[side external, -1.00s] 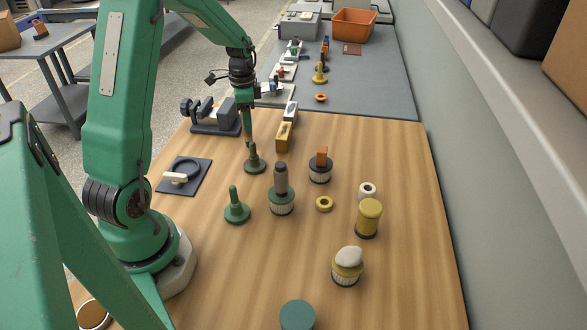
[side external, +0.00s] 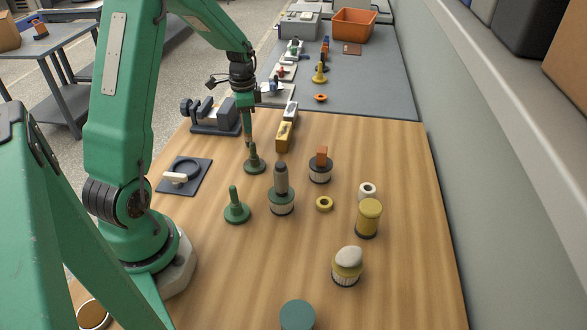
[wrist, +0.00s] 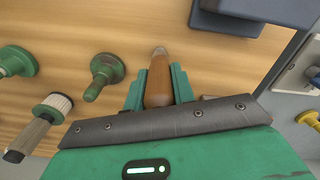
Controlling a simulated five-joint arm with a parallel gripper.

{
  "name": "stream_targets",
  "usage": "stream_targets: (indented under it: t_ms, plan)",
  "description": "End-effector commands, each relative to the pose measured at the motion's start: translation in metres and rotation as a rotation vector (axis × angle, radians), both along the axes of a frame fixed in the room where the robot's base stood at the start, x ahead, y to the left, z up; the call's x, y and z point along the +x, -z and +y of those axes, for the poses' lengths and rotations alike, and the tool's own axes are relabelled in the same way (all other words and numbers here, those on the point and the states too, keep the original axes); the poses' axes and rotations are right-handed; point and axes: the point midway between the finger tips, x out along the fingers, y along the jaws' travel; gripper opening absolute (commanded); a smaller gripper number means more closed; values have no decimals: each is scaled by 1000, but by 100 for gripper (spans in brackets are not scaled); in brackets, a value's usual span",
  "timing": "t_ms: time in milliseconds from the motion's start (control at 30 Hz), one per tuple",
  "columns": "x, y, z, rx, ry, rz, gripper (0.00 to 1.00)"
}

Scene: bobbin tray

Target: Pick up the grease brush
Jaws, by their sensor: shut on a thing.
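My gripper (wrist: 158,88) is shut on the grease brush (wrist: 159,80), seen in the wrist view as a brown wooden handle with a greyish tip between the two green fingers. Its bristles cannot be made out. In the side external view my gripper (side external: 249,135) points down over the far left part of the wooden table, just behind a green knobbed peg (side external: 255,161). The brush is mostly hidden there by the fingers and the peg. I cannot tell whether it touches the table.
A second green peg (side external: 236,208) and a grey-handled piece with a green collar (side external: 281,192) stand nearer. A dark clamp-like fixture (side external: 214,118) is left of my gripper, a yellow block (side external: 284,137) right. A yellow cylinder (side external: 368,216) stands farther right.

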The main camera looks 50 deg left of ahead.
Motion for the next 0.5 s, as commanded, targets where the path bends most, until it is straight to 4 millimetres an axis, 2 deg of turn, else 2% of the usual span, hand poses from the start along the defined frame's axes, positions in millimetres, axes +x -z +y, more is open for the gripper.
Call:
stream_targets:
  t_ms: [267,500]
  plan:
    - [0,-2,0,1,0,0,3]
    - [0,-18,0,1,0,-2,3]
